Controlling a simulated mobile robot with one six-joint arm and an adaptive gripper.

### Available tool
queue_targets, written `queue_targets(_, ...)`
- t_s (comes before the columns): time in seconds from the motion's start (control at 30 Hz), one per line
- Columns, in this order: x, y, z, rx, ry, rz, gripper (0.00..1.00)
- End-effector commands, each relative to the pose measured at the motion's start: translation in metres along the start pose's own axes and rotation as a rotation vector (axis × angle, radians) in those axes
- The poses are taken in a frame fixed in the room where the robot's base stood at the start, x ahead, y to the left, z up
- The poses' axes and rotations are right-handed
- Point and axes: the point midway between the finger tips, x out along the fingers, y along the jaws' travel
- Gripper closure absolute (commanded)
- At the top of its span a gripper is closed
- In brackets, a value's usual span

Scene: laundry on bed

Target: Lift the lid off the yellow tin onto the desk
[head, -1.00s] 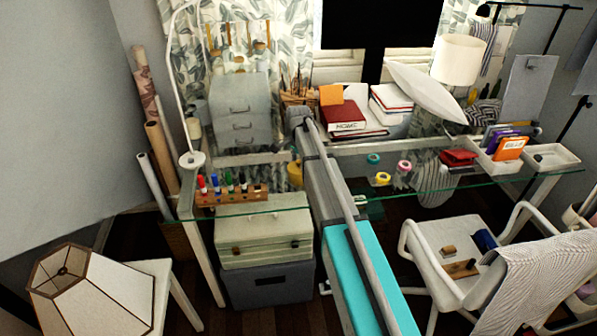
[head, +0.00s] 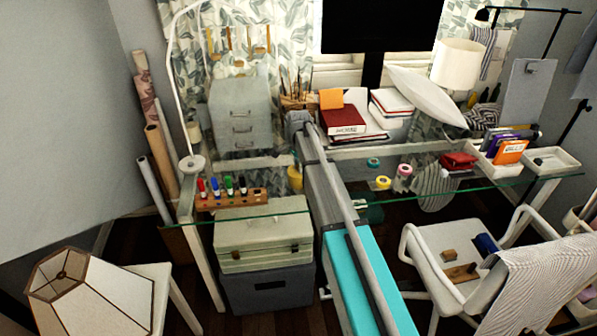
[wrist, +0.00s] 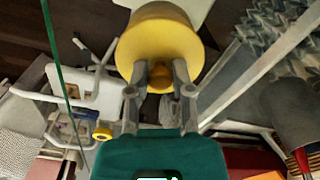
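The yellow tin (wrist: 145,40) fills the upper middle of the wrist view. Its lid carries a small brownish knob (wrist: 161,77). My gripper (wrist: 160,70) is right at the knob, with one finger on each side. The gap between fingers and knob is too small to tell whether they press on it. In the head view the tin (head: 295,178) is a small yellow patch beside my arm, which hides most of it. My gripper is hidden there. Whether the lid sits fully on the tin cannot be made out. The glass desk (head: 420,196) spans the middle of the head view.
A marker rack (head: 230,199) stands on the desk to the left, near a grey drawer unit (head: 240,115). Tape rolls (head: 383,183) lie right of my arm. Books (head: 343,120) and a cushion (head: 425,95) are behind. Bare glass shows between the tapes and the front edge.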

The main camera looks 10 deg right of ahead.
Motion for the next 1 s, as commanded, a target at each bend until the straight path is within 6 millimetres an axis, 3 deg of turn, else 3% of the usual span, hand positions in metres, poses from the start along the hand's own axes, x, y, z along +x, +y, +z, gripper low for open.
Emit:
queue_targets(0.1,0.000,0.000,0.000,0.000,0.000,0.001,1.00)
queue_targets(0.57,-0.002,0.001,0.000,0.000,0.000,0.001,1.00)
queue_targets(1.0,-0.031,0.000,0.000,0.000,0.000,0.001,1.00)
